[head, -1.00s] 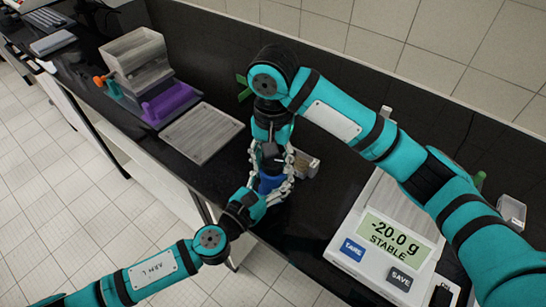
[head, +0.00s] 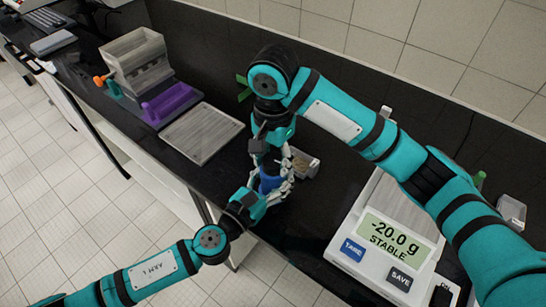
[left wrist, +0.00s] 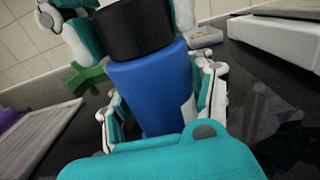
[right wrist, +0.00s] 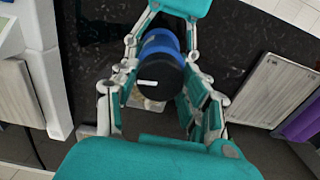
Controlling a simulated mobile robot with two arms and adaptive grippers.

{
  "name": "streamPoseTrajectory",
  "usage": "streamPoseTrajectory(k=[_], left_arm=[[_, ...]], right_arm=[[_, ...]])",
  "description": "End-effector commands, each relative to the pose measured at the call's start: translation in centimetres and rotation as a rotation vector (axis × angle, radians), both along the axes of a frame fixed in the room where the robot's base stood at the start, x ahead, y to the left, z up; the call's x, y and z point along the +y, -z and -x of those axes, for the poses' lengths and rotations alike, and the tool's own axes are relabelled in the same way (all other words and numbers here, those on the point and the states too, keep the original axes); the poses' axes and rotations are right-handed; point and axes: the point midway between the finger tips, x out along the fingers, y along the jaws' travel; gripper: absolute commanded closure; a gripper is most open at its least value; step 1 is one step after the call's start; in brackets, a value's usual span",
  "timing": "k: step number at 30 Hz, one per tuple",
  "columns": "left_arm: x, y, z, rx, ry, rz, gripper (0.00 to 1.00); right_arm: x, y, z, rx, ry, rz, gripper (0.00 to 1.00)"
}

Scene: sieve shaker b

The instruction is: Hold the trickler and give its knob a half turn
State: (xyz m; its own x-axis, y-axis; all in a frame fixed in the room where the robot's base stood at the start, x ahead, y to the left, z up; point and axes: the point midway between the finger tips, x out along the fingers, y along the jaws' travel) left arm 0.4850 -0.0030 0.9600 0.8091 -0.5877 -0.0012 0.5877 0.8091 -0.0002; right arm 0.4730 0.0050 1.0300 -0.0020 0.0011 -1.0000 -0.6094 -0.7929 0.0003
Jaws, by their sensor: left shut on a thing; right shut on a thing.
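The trickler has a blue body (head: 270,183), which shows large in the left wrist view (left wrist: 148,95), and a black knob (right wrist: 158,80) with a white mark. My left gripper (head: 273,187) is shut on the blue body from the front. My right gripper (right wrist: 158,72) comes from above and is shut on the black knob. In the left wrist view the knob (left wrist: 128,30) sits at the upper end of the body, between the right gripper's fingers. Fingers of both grippers hide much of the trickler in the head view.
A balance (head: 350,268) reading -20.0 g STABLE stands at the right. A small tray (head: 310,166) lies just behind the trickler. A flat grey plate (head: 200,132), a purple-handled piece (head: 170,102) and a grey hopper (head: 138,60) stand at the left. Dark bench is clear before the balance.

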Motion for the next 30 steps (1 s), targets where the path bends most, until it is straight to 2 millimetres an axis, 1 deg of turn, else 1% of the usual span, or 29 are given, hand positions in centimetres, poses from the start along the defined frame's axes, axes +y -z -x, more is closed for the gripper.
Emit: streamPoseTrajectory(k=[1, 3, 4, 9, 16, 20, 23, 30], left_arm=[[-0.1, 0.1, 0.2, 0.003, 0.003, -0.001, 1.00], [-0.1, 0.1, 0.2, 0.003, 0.003, -0.001, 1.00], [-0.1, 0.1, 0.2, 0.003, 0.003, -0.001, 1.00], [0.0, 0.1, 0.2, 0.004, 0.003, 0.000, 1.00], [0.0, 0.1, 0.1, 0.003, 0.002, -0.001, 1.00], [0.0, 0.1, 0.1, 0.002, 0.001, 0.000, 1.00], [0.0, 0.1, 0.1, 0.002, 0.001, 0.000, 1.00], [0.0, 0.1, 0.0, 0.002, 0.000, 0.000, 1.00]], right_arm=[[-0.4, -0.1, -0.4, -0.008, 0.010, 0.006, 0.88], [-0.4, -0.1, -0.4, -0.008, 0.010, 0.006, 0.88], [-0.4, -0.1, -0.4, -0.008, 0.010, 0.006, 0.52], [-0.2, 0.0, -0.2, -0.005, 0.006, 0.004, 0.31], [-0.1, 0.0, -0.1, -0.003, 0.002, 0.002, 0.31], [-0.1, -0.7, -0.2, -0.006, 0.001, 0.002, 0.31], [-0.1, -2.3, -0.2, -0.009, 0.001, 0.002, 0.31], [-0.1, -7.4, -0.3, -0.010, 0.004, 0.004, 0.31]])
